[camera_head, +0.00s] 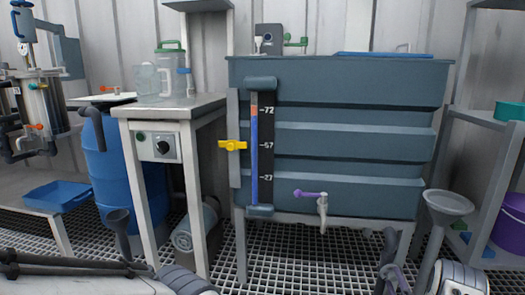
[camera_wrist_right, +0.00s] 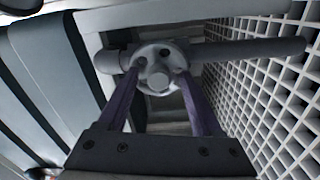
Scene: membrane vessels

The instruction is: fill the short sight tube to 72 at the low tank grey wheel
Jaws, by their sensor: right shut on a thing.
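My left gripper is not visible.
A yellow valve handle (camera_head: 232,145) is left of the tube. A grey funnel (camera_head: 449,205) stands at right, a blue barrel (camera_head: 100,170) at left. Grated floor lies beneath.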

